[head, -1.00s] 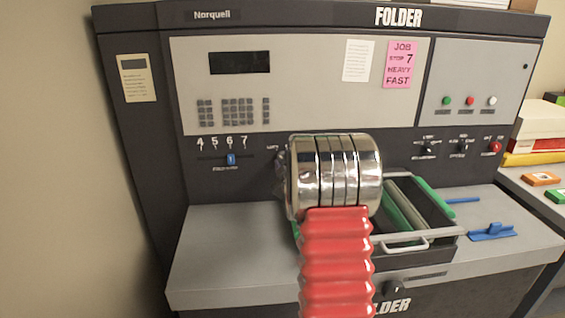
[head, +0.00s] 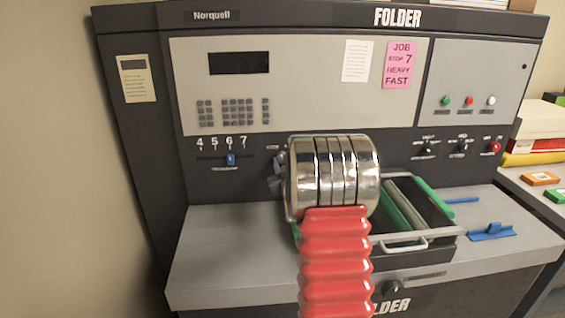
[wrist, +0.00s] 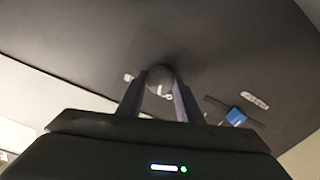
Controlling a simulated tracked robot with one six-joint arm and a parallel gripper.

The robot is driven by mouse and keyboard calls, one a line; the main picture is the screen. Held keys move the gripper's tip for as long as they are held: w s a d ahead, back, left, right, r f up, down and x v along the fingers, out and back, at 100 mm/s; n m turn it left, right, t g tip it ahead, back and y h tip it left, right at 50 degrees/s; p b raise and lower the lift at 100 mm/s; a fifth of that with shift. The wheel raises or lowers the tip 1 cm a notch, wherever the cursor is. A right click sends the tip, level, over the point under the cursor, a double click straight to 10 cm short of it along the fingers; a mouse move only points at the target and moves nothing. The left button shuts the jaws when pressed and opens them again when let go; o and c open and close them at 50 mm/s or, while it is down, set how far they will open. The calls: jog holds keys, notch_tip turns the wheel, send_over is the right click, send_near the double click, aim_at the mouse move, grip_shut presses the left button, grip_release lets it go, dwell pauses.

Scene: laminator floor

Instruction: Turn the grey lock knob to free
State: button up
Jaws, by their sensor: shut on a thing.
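The grey lock knob (wrist: 158,76) is a round dark-grey dial in the wrist view, on the folder's dark panel. My gripper (wrist: 158,88) has a finger on each side of it and is shut on it. A pale mark shows at the knob's lower edge between the fingers; I cannot read which setting it points to. In the head view my gripper (head: 276,178) is a small grey shape at the panel, left of my chrome wrist. The knob is hidden there.
A blue slider (head: 231,159) stands under the 6 of the scale left of my gripper; it also shows in the wrist view (wrist: 236,116). A pink job note (head: 398,65) is above. A roller tray (head: 425,205) lies right of my arm. The left worktop (head: 220,240) is clear.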

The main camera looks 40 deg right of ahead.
jog(key=m, duration=0.6)
jog(key=shift+w+a+f+m, duration=0.1)
jog(key=shift+a+f+m, duration=0.1)
jog(key=shift+f+m, duration=0.15)
jog(key=m, duration=0.7)
jog(key=shift+f+h, duration=0.1)
jog(key=shift+h, duration=0.2)
jog(key=o, duration=0.8)
jog(key=shift+c, duration=0.2)
jog(key=shift+o, duration=1.4)
jog(key=shift+d+r, duration=0.1)
jog(key=shift+r, duration=0.1)
jog(key=v, duration=1.3)
jog(key=shift+s+a, duration=0.3)
jog(key=shift+f, duration=0.1)
